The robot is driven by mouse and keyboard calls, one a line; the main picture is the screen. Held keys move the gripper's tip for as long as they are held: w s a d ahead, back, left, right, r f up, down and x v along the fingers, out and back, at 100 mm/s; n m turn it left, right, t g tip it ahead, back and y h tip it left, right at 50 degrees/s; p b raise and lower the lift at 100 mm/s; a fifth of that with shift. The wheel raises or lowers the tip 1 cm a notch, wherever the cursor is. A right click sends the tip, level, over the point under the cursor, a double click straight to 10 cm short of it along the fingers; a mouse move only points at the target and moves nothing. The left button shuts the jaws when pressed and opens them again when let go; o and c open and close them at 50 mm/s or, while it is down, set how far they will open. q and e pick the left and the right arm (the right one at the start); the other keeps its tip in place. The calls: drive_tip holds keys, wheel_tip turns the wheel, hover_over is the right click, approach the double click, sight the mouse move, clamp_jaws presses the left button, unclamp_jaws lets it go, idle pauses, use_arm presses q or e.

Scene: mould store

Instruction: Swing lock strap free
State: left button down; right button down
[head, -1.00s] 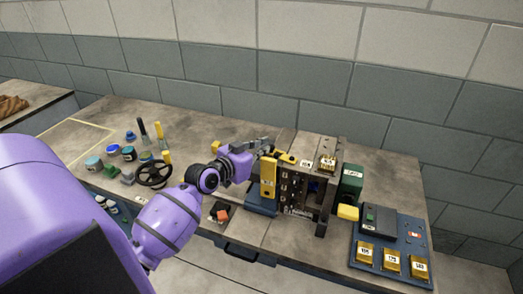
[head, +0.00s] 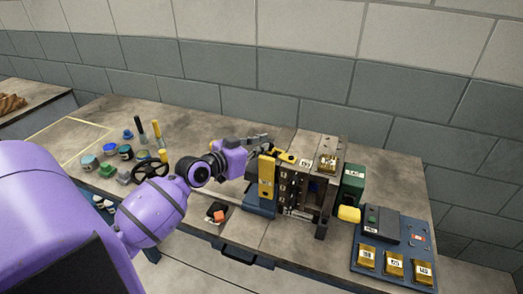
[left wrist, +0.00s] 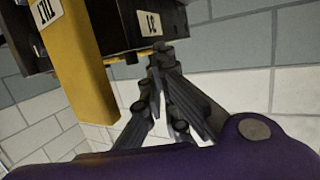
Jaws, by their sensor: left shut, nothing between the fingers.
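The mould block (head: 305,185) stands on the workbench, dark and boxy. A labelled yellow upright bar (head: 267,178) is at its left side; it also shows in the left wrist view (left wrist: 82,60). A second yellow strap-like piece (head: 285,157) lies across the top left of the block. I cannot tell for sure which is the lock strap. My left gripper (head: 264,138) is shut and empty, just behind and above the upright bar. In the left wrist view its fingertips (left wrist: 160,57) are close to the block's labelled dark edge; contact is unclear. My right gripper is not in view.
A green box (head: 352,180) and a yellow block (head: 349,214) stand right of the mould. A blue panel (head: 385,284) with labelled brass blocks is at front right. A handwheel (head: 150,168), pots and tools lie left. A brick wall (head: 270,105) rises behind.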

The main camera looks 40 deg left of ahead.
use_arm(q)
drive_tip(key=w+b, duration=0.3)
drive_tip(key=w, duration=0.1)
drive_tip(key=shift+a+m+h, duration=0.3)
drive_tip(key=shift+a+h, duration=0.1)
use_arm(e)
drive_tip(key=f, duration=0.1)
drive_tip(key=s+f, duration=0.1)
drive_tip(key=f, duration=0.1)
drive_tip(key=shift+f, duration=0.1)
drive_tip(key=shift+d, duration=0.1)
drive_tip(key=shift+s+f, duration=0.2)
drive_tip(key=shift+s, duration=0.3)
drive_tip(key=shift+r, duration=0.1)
